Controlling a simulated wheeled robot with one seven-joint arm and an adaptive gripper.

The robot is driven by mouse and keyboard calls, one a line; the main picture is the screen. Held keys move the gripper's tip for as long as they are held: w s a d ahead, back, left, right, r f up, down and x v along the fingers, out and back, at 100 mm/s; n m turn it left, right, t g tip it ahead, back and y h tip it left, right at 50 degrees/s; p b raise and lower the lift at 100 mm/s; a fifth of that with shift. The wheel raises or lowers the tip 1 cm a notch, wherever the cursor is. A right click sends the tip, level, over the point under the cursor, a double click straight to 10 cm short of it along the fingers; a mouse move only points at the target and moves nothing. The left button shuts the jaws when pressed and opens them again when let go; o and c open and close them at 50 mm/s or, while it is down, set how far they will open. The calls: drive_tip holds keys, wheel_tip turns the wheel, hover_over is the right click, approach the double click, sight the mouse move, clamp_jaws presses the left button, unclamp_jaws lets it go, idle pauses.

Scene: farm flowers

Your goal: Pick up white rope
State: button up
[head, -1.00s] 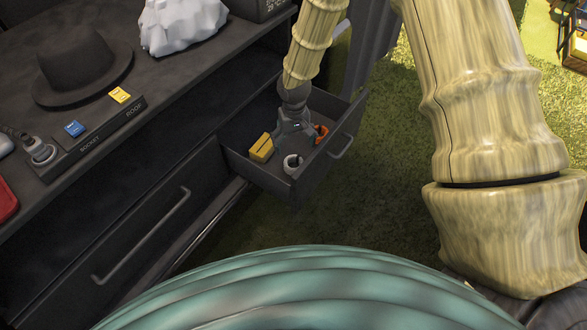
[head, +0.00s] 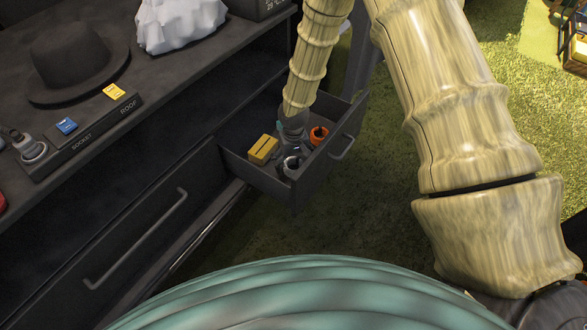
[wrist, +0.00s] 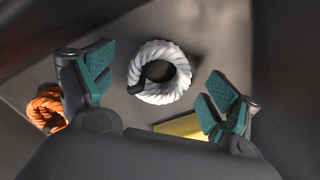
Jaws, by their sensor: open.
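The white rope (wrist: 171,87) is a coiled ring lying on the dark drawer floor. In the wrist view it lies between and beyond the two spread teal fingertips of my gripper (wrist: 155,88), with a dark shape across its centre. My gripper is open and I see no rope between its pads. In the head view my gripper (head: 293,140) reaches down into the open drawer. The white rope (head: 292,166) shows there at the drawer's near side, partly hidden by my gripper.
An orange rope coil (head: 318,134) and a yellow block (head: 263,149) share the drawer (head: 257,175) with the white rope. The drawer walls stand close around my gripper. A black hat (head: 72,62) and labelled buttons (head: 67,126) are on the counter.

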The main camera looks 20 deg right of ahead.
drive_tip(key=shift+f, duration=0.65)
drive_tip(key=shift+r, duration=0.1)
drive_tip(key=c, duration=1.3)
drive_tip(key=shift+o, duration=0.2)
